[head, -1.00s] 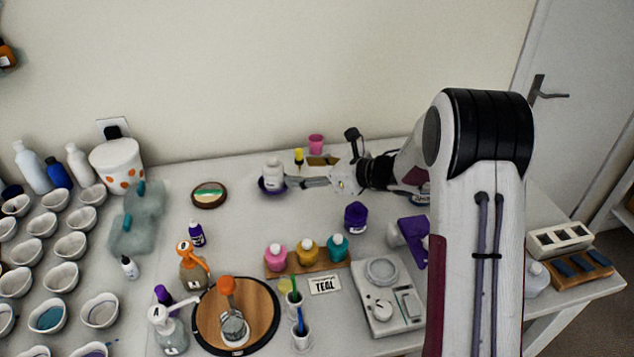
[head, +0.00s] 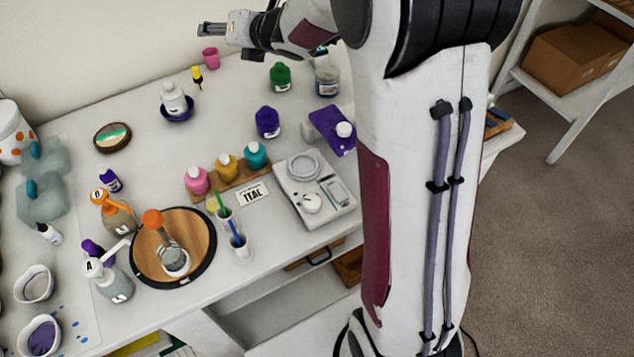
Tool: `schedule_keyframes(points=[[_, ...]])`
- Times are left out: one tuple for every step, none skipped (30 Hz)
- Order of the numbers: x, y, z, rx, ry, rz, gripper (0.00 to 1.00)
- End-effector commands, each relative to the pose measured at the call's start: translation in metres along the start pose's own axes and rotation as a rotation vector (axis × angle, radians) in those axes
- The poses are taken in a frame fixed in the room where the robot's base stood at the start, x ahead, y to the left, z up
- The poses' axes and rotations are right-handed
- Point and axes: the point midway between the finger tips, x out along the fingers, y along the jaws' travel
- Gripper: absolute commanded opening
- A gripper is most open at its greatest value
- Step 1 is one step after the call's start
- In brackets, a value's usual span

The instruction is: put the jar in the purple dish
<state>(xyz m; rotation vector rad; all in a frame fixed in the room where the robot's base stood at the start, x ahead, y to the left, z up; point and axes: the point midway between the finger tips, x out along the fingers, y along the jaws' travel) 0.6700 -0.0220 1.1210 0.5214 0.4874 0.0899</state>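A white jar (head: 173,97) stands upright in the purple dish (head: 178,117), toward the back of the table. The dish's rim shows around the jar's base. My gripper (head: 203,29) is up at the top of the picture, to the right of the jar and apart from it, with its fingers pointing left. Nothing shows in its fingers. It is seen from the side and small, so whether the fingers are open or shut is unclear.
A pink cup (head: 210,58) and a yellow-labelled bottle (head: 197,77) stand right of the dish. A green jar (head: 280,77), a glass jar (head: 327,78) and a purple jar (head: 267,123) stand farther right.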

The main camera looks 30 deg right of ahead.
Motion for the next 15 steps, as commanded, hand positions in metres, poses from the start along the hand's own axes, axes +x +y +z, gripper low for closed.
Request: schedule_keyframes(points=[[-0.011, 0.002, 0.006, 0.062, -0.018, -0.025, 0.57], [-0.017, 0.001, 0.009, 0.106, -0.028, -0.044, 0.57], [-0.026, -0.001, 0.012, 0.165, -0.041, -0.067, 0.57], [-0.032, -0.002, 0.014, 0.209, -0.051, -0.084, 0.57], [-0.039, -0.002, 0.016, 0.255, -0.061, -0.100, 0.57], [-0.047, -0.004, 0.018, 0.315, -0.075, -0.121, 0.57], [-0.054, -0.004, 0.019, 0.360, -0.086, -0.135, 0.57], [-0.061, -0.005, 0.020, 0.406, -0.096, -0.150, 0.57], [-0.070, -0.007, 0.020, 0.467, -0.109, -0.169, 0.57], [-0.077, -0.007, 0.021, 0.512, -0.121, -0.183, 0.57], [-0.084, -0.009, 0.021, 0.559, -0.131, -0.196, 0.57], [-0.093, -0.010, 0.020, 0.622, -0.145, -0.214, 0.57], [-0.100, -0.011, 0.019, 0.668, -0.156, -0.226, 0.57], [-0.107, -0.012, 0.018, 0.716, -0.167, -0.239, 0.57], [-0.117, -0.013, 0.016, 0.779, -0.181, -0.255, 0.57]])
